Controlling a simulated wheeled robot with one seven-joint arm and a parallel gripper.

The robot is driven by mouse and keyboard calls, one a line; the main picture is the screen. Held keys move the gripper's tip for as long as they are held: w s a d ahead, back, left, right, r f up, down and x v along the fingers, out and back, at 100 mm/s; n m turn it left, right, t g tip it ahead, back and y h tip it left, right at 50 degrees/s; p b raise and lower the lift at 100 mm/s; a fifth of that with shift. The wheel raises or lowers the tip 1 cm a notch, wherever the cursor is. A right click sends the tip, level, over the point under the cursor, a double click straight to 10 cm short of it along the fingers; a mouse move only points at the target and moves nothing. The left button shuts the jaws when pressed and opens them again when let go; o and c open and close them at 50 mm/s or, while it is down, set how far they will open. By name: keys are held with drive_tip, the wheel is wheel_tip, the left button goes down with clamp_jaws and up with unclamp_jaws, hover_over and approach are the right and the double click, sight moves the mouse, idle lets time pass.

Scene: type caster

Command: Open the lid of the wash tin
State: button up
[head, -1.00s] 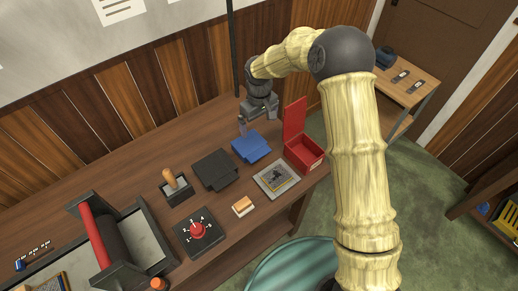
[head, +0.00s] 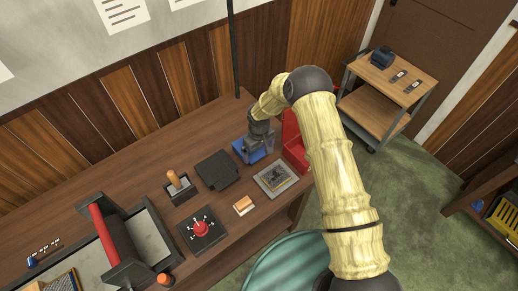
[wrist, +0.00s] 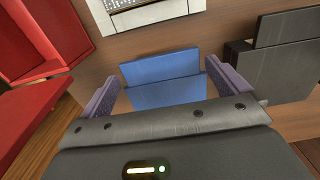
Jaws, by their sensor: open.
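The red tin (head: 297,158), which I take for the wash tin, stands at the right end of the bench. Its lid (head: 289,125) is raised, and my arm partly hides it. In the wrist view the tin (wrist: 28,42) is at the upper left and the raised lid (wrist: 30,112) below it, both cut off by the frame. My gripper (head: 249,152) is over the blue folded-looking piece (wrist: 160,72), left of the tin. The gripper (wrist: 160,78) is open, its two purple-grey fingers apart with the blue piece showing between them. I see no contact with the tin.
A grey plate (head: 288,187) lies in front of the gripper. A black piece (head: 216,170) lies to its left. A wooden-handled tool (head: 178,182), a red-knobbed dial (head: 201,229) and a small block (head: 243,205) stand further left. A dark pole (head: 232,50) rises behind.

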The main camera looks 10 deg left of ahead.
drive_tip(key=shift+f, duration=0.3)
drive_tip(key=c, duration=1.1)
drive_tip(key=shift+r, duration=0.15)
